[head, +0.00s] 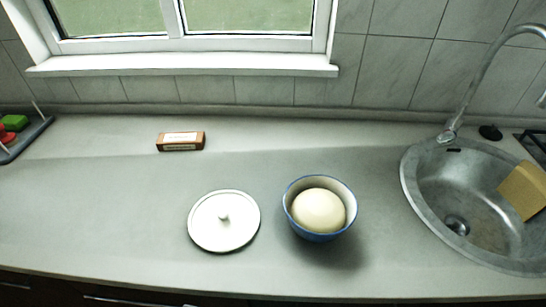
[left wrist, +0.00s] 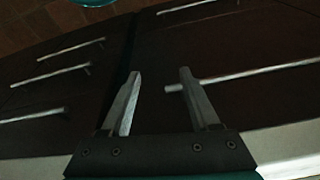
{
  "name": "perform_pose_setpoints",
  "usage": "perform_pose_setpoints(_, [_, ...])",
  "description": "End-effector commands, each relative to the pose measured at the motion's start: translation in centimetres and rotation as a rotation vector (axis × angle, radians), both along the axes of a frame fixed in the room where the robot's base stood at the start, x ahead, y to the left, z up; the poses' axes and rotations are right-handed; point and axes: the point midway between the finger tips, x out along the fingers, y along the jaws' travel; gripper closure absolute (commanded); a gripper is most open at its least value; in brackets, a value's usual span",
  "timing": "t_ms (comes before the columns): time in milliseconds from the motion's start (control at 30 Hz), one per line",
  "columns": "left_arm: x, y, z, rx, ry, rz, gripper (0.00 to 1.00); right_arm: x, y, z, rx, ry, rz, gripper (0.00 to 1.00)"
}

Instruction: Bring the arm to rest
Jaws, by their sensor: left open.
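My left gripper (left wrist: 160,75) shows only in the left wrist view. Its two fingers are apart with nothing between them, in front of dark cabinet fronts with metal bar handles. No arm shows in the head view, and my right gripper is in neither view. In the head view a blue-rimmed enamel pot (head: 312,235) stands on the counter with a pale rounded thing (head: 319,211) inside it. A white round lid (head: 223,221) with a small knob lies flat to the left of the pot, apart from it.
The grey counter (head: 90,215) is clear at the left and front. A small brown box (head: 181,141) lies near the back. A round sink (head: 411,190) with a tap (head: 450,133) and a yellow sponge (head: 523,190) is at the right. A dark tray (head: 30,138) sits at the far left.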

Motion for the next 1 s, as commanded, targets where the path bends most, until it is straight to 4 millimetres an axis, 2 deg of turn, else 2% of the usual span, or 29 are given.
perform_pose_setpoints(33, [-0.3, 0.0, -2.1, 0.001, 0.015, -0.001, 0.38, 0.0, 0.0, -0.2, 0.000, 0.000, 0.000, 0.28])
perform_pose_setpoints(100, [-0.8, 0.0, -4.6, 0.002, 0.026, -0.003, 0.38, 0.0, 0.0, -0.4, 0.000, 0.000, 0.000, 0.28])
perform_pose_setpoints(267, [-2.6, 0.2, -10.1, 0.004, 0.051, -0.008, 0.38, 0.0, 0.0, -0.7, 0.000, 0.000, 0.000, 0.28])
perform_pose_setpoints(500, [-6.7, 0.8, -17.3, 0.008, 0.092, -0.016, 0.38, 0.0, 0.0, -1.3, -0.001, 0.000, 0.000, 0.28])
perform_pose_setpoints(700, [-11.4, 1.6, -22.0, 0.013, 0.124, -0.024, 0.38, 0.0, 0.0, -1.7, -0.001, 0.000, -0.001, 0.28])
perform_pose_setpoints(800, [-13.7, 2.1, -23.7, 0.015, 0.138, -0.028, 0.38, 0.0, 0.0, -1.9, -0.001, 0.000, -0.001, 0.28])
perform_pose_setpoints(1000, [-17.2, 2.7, -25.5, 0.019, 0.155, -0.033, 0.38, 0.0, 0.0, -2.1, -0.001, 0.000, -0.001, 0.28])
